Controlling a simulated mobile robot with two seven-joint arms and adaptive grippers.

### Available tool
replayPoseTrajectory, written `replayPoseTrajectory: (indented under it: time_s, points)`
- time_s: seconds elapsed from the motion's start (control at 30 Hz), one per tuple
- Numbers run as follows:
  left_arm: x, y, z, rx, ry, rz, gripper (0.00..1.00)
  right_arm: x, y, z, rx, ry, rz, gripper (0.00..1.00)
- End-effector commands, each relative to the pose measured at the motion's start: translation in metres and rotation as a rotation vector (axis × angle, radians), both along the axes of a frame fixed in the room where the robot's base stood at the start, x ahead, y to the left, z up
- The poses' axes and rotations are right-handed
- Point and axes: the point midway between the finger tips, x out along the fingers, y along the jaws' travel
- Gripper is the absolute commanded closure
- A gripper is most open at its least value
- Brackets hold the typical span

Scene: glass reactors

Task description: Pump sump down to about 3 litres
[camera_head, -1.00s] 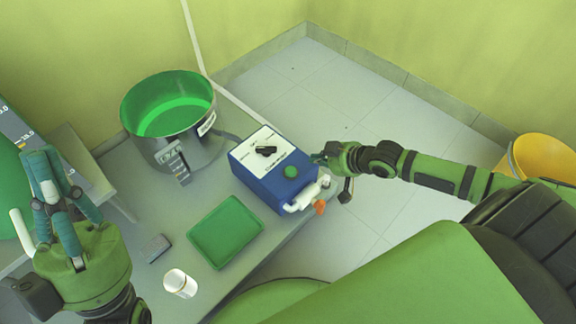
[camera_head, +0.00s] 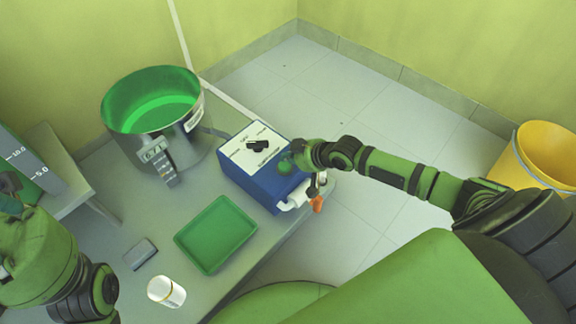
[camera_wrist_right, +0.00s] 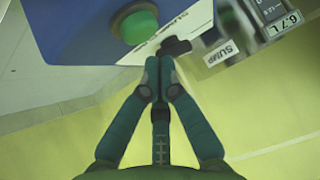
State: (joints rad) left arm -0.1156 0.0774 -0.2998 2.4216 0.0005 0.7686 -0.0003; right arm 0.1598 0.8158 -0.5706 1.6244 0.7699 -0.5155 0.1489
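The sump is a round metal vessel (camera_head: 190,145) with green liquid inside, at the back of the bench. In the wrist view its SUMP label (camera_wrist_right: 220,53) and a readout (camera_wrist_right: 290,22) showing 6.7 L are visible. The blue pump box (camera_head: 245,182) stands right of it, with a black selector knob (camera_head: 257,146) on its white top panel. My right gripper (camera_head: 290,162) is at the box's right end, by the green button. In the wrist view its fingertips (camera_wrist_right: 158,72) are together and empty, just below the knob (camera_wrist_right: 174,47) and green button (camera_wrist_right: 138,23). My left gripper's fingers are out of frame.
A green tray (camera_head: 217,234), a small grey block (camera_head: 140,254) and a white bottle (camera_head: 166,292) lie in front on the bench. A graduated tank (camera_head: 32,170) stands at left. A white fitting with an orange lever (camera_head: 317,204) juts from the box. A yellow bucket (camera_head: 545,155) is at right.

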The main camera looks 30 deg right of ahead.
Motion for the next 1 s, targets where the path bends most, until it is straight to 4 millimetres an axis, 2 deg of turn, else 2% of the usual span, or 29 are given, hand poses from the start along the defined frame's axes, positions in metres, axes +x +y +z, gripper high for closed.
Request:
replayPoseTrajectory:
  time_s: [0.1, 0.57, 0.8, 1.0]
  points:
    - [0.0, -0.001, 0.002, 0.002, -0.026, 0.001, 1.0, 0.0, 0.001, -0.012, 0.0, -0.001, 0.0, 1.0]
    - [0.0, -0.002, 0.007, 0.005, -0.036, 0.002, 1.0, 0.0, 0.002, -0.015, 0.0, -0.001, 0.0, 1.0]
    - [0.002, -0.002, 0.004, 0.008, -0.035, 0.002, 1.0, 0.0, 0.002, -0.038, 0.001, 0.0, -0.001, 1.0]
    - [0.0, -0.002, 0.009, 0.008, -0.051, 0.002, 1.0, -0.002, 0.002, -0.041, -0.001, 0.006, 0.0, 1.0]
